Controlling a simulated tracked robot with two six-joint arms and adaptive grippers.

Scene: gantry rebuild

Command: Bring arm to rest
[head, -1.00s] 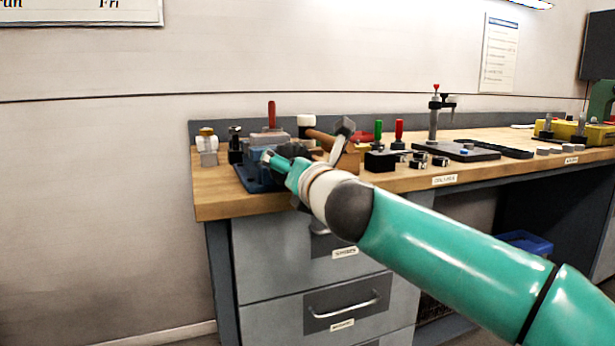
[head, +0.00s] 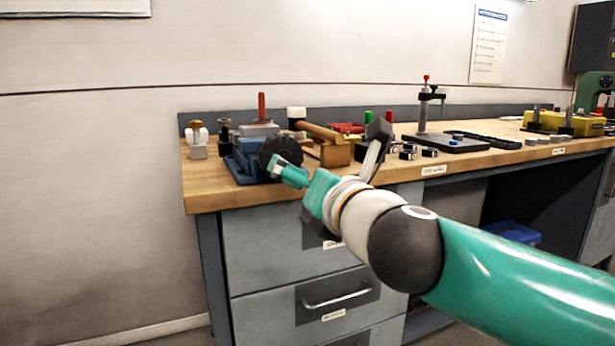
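My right arm comes in from the lower right and reaches toward the left end of the workbench (head: 470,160). Its gripper (head: 277,168) is at the bench's front edge, in front of a blue vise-like fixture (head: 245,163). A dark, ridged round part (head: 281,148) shows just behind the gripper's tip. I cannot tell whether the gripper touches it or how far the fingers are apart. My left gripper is not in view.
A wooden block (head: 336,153) with a mallet-like handle, small dark blocks (head: 409,152) and a black stand (head: 425,108) are on the bench. A white-and-gold item (head: 198,140) stands at the left end. Drawers (head: 335,290) are below. The wall area at left is clear.

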